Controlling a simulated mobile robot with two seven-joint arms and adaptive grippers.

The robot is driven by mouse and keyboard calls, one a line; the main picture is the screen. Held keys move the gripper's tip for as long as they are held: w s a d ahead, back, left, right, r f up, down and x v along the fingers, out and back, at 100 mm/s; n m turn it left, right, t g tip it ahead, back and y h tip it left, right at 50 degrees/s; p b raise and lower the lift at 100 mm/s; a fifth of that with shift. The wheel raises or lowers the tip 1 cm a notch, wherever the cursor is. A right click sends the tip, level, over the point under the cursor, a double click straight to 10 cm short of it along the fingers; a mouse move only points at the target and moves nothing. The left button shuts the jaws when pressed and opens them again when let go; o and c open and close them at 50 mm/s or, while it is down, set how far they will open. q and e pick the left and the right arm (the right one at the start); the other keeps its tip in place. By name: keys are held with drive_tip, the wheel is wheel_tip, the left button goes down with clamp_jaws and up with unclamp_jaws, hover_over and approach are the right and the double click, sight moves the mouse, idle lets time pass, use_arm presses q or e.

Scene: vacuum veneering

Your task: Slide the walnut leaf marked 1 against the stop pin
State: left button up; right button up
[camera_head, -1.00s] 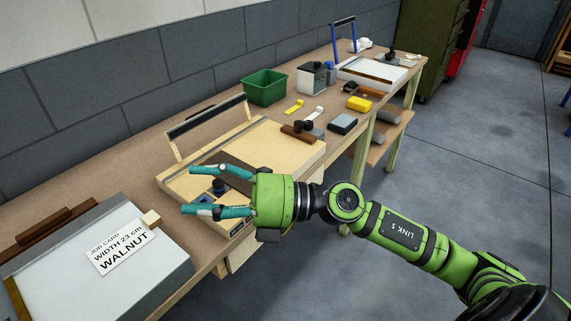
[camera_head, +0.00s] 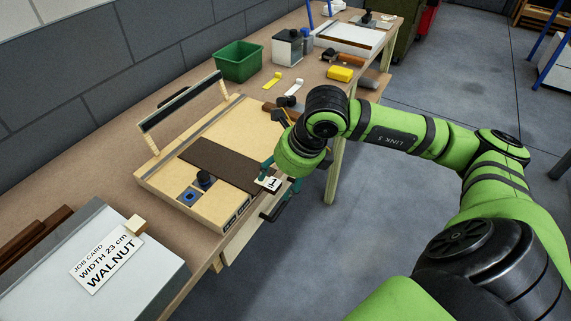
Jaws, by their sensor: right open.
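The walnut leaf (camera_head: 217,160) is a dark brown strip lying flat across the pale wooden board (camera_head: 165,193). A white tag marked 1 (camera_head: 273,183) shows at its right end, by the board's front edge. My right gripper (camera_head: 272,192) is at that end with its teal fingers open, one on each side of the tag. Whether a finger touches the leaf is hard to tell. My left gripper is not in view.
A raised dark bar (camera_head: 180,101) on posts stands at the board's back. A green bin (camera_head: 239,61) and yellow block (camera_head: 340,74) stand farther along the bench.

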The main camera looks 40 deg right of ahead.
drive_tip(key=shift+x, duration=0.85)
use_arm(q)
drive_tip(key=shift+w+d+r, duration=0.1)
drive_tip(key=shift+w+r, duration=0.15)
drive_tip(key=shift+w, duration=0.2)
use_arm(e)
drive_tip(key=shift+w+f, duration=0.1)
drive_tip(key=shift+f, duration=0.05)
drive_tip(key=shift+c, duration=0.4)
drive_tip(key=c, duration=1)
drive_tip(key=shift+c, duration=0.2)
drive_tip(key=shift+a, duration=0.1)
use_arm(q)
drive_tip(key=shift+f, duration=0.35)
use_arm(e)
drive_tip(key=shift+a, duration=0.15)
use_arm(q)
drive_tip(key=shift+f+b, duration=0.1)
drive_tip(key=shift+b, duration=0.25)
